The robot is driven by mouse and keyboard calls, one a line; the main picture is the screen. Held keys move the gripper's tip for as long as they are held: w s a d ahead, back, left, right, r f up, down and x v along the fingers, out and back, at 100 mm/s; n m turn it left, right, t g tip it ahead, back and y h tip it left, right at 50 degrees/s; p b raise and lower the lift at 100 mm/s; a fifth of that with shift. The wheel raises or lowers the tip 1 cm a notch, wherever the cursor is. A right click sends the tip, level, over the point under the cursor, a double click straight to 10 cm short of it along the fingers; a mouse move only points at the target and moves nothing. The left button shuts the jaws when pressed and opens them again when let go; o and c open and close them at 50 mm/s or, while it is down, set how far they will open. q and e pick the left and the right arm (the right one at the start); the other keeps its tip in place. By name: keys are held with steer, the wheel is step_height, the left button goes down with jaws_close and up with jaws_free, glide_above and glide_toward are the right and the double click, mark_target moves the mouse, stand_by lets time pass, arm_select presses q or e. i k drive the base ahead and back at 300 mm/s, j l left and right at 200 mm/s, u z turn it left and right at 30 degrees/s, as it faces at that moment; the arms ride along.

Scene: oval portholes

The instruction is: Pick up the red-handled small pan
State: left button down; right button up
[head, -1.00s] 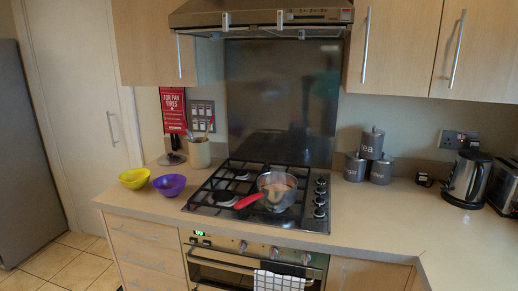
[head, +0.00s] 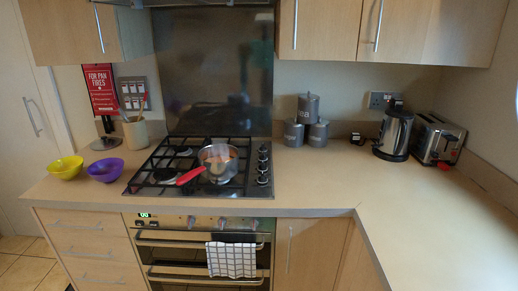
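The small pan (head: 219,163) with a red handle (head: 190,176) stands upright on the right part of the black gas hob (head: 150,177). Its body is silvery, and its handle points to the left and toward the front edge. Something orange-brown shows inside the pan, too small to make out. Neither of my grippers shows in the head view.
A yellow bowl (head: 66,168) and a purple bowl (head: 105,170) sit left of the hob, near a utensil pot (head: 136,133). Grey canisters (head: 308,107), a kettle (head: 394,134) and a toaster (head: 436,140) stand at the back right. The right counter (head: 400,205) is clear.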

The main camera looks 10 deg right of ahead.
mark_target(219, 161)
steer(key=i+j, duration=0.15)
steer(key=j, duration=0.25)
steer(key=i+j, duration=0.2)
steer(key=j, duration=0.15)
steer(key=i+j, duration=0.15)
steer(key=j, duration=0.25)
steer(key=i+j, duration=0.2)
steer(key=j, duration=0.2)
